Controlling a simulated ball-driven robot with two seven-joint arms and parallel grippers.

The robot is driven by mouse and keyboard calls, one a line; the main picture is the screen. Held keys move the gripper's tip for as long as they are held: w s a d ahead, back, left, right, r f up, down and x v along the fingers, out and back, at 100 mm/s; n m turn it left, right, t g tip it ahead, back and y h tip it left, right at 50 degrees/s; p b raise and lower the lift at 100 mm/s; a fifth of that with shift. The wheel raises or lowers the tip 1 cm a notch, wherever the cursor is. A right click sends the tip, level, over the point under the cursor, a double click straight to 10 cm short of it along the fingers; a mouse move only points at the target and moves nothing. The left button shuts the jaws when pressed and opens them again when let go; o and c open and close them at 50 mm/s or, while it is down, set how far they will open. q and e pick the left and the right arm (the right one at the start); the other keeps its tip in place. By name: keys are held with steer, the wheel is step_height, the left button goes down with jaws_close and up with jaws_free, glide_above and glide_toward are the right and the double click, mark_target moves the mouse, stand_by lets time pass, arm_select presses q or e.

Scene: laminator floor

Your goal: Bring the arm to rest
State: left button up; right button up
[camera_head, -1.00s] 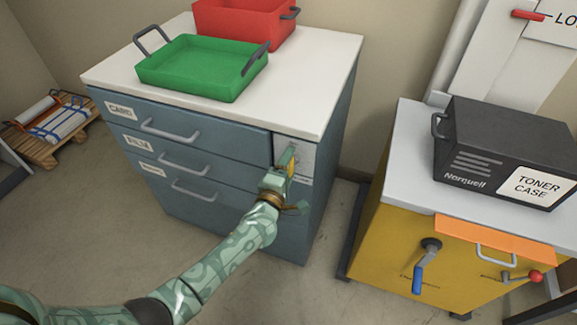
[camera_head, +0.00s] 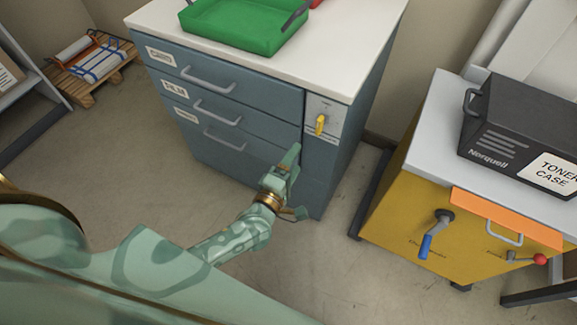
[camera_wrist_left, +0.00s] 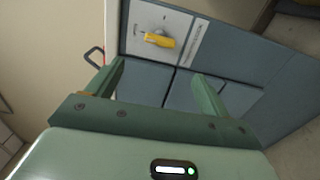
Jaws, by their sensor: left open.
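My left gripper (camera_head: 290,165) is in front of the lower right part of the blue-grey drawer cabinet (camera_head: 245,150), below a yellow knob (camera_head: 320,124) on a pale panel. In the left wrist view its two green fingers (camera_wrist_left: 157,88) are apart with nothing between them. The yellow knob (camera_wrist_left: 160,40) shows beyond the fingers, apart from them. My left arm reaches in from the lower left across the head view. My right gripper is not in view.
A green tray (camera_head: 250,42) sits on the cabinet's white top. At the right stands a yellow machine (camera_head: 400,215) with a blue-handled crank (camera_head: 426,245) and a black toner case (camera_head: 530,115) on it. A pallet with rolls (camera_head: 95,62) lies at the back left. Floor between is clear.

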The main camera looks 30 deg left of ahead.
arm_select(q)
steer(key=shift+s, duration=1)
